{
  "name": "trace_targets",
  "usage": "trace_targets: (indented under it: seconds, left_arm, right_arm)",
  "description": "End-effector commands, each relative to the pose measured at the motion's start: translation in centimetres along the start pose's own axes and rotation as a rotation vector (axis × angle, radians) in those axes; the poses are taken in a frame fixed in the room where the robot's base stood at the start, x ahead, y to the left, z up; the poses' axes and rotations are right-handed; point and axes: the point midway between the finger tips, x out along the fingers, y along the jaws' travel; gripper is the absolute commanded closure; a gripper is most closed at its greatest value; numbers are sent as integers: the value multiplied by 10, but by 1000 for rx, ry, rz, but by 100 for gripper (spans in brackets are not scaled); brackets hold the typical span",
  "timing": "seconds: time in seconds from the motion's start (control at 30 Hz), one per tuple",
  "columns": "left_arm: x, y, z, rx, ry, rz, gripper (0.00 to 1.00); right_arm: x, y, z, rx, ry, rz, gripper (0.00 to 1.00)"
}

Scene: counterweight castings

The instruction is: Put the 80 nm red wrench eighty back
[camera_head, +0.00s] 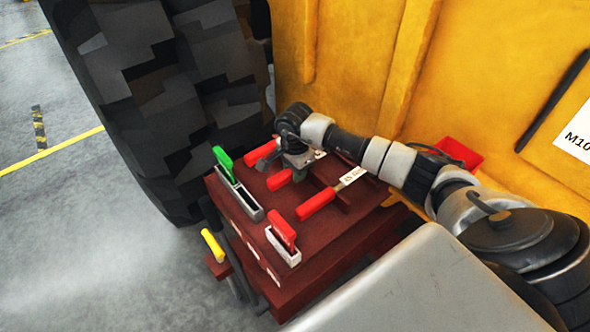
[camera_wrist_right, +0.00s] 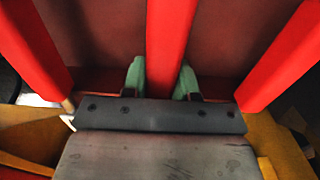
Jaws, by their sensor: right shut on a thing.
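Three red-handled wrenches lie side by side on a dark red bench top (camera_head: 245,250). My right gripper (camera_head: 297,172) is over the middle red wrench (camera_head: 279,180) and shut on its handle. In the right wrist view that red handle (camera_wrist_right: 171,40) runs between the two green fingertips (camera_wrist_right: 160,80). The near red wrench (camera_head: 316,205) and the far red wrench (camera_head: 257,151) lie on either side, free of the jaws. Labels on the wrench shafts are too small to read, so I cannot tell which is eighty. My left gripper is out of view.
A green-handled tool (camera_head: 222,157) and a red-handled tool (camera_head: 281,229) stand in grey holders on the bench's left side. A yellow-handled tool (camera_head: 212,244) is beside the bench. A large tyre (camera_head: 170,90) and yellow machine wall (camera_head: 345,60) close off the back.

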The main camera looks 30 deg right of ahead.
Motion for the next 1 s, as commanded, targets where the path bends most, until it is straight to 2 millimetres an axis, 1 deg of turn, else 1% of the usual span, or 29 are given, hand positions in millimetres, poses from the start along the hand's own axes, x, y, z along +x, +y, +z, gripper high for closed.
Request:
trace_targets:
  seconds: [0.07,0.1,0.27,0.53,0.67,0.77,1.0]
  left_arm:
    - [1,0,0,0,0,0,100]
    - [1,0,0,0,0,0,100]
    - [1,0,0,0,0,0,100]
    - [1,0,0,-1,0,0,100]
    - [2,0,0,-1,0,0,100]
    - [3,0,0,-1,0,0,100]
    - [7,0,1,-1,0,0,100]
  right_arm:
    - [0,-1,0,0,1,-3,100]
    - [-1,-1,0,0,0,-3,67]
    - [0,0,0,0,0,-2,42]
    - [1,0,0,0,0,2,42]
    - [-8,0,0,-1,0,-1,42]
    - [-25,-1,-1,-2,2,-4,42]
    - [-74,-1,-1,-1,1,-4,42]
